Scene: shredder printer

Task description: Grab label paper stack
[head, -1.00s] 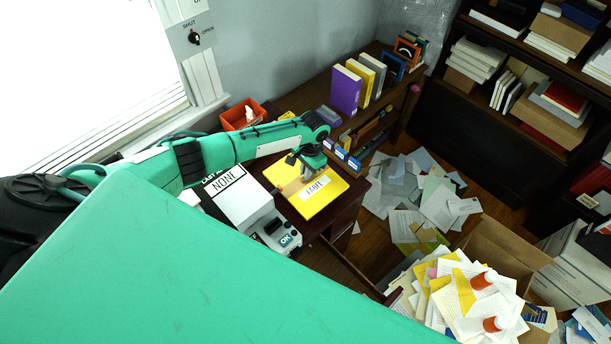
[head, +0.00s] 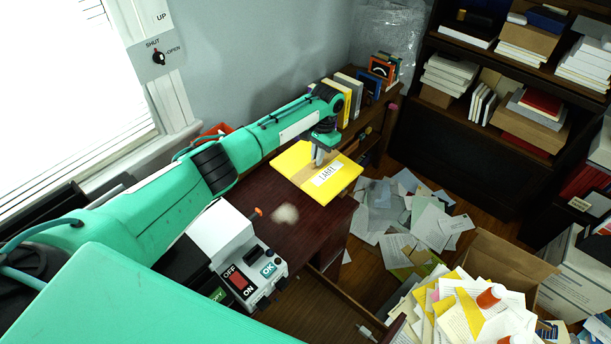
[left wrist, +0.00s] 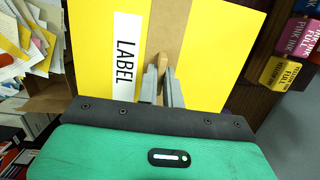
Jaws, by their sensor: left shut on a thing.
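The label paper stack (head: 333,187) is a yellow block with a brown band and a white strip reading LABEL. In the head view it appears raised above the dark desk, near its far right part. My left gripper (head: 319,157) comes down onto it from above. In the left wrist view the stack (left wrist: 220,40) fills the upper middle. There the left gripper (left wrist: 163,82) is shut on a tan piece at the stack's brown band. The stack's underside is hidden. My right gripper is not in view.
A white machine (head: 236,257) with OFF, ON and OK controls stands on the desk (head: 310,222). Books (head: 347,90) stand behind the stack. Ink boxes (left wrist: 290,75) show at right in the wrist view. A carton (head: 500,262) and loose papers (head: 420,215) lie on the floor at right.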

